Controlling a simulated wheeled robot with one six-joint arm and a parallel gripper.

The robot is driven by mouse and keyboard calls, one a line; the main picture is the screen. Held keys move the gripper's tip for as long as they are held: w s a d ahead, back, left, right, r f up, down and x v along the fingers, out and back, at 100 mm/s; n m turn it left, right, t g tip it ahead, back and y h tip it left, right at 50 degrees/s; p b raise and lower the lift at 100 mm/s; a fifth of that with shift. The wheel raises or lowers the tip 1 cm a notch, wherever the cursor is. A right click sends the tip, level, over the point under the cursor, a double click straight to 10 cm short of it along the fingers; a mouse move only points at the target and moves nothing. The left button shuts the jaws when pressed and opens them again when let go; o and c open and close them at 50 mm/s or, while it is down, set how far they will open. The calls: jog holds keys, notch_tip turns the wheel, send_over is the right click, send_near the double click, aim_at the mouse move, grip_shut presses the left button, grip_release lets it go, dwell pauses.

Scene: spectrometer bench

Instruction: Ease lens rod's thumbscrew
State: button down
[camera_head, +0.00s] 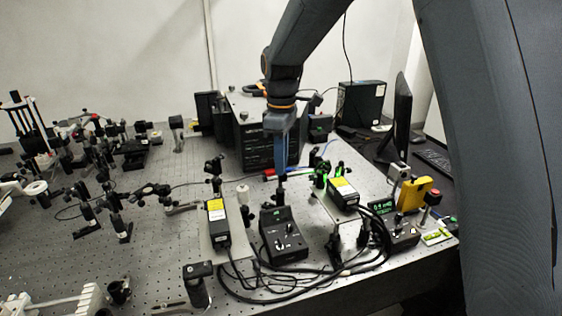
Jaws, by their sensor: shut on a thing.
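My gripper (281,172) points straight down over the middle of the perforated optical bench, in front of the black instrument box. Its narrow fingers are shut at the top of a small dark post, the lens rod (279,196), which stands just behind a black control box. The thumbscrew is too small and dark to make out clearly at the fingertips. The lens itself cannot be told apart from the dark mounts here.
A control box (284,240) stands just in front of the rod. Laser modules with yellow labels (216,222) (343,193) flank it. Black cables (270,292) loop along the front. Several optic mounts crowd the left. A monitor (398,118) stands right.

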jog(key=shift+r, duration=0.1)
jog(key=c, duration=1.7)
grip_release()
jog(key=shift+c, duration=0.2)
jog(key=shift+r+b, duration=1.2)
jog(key=shift+r, duration=2.65)
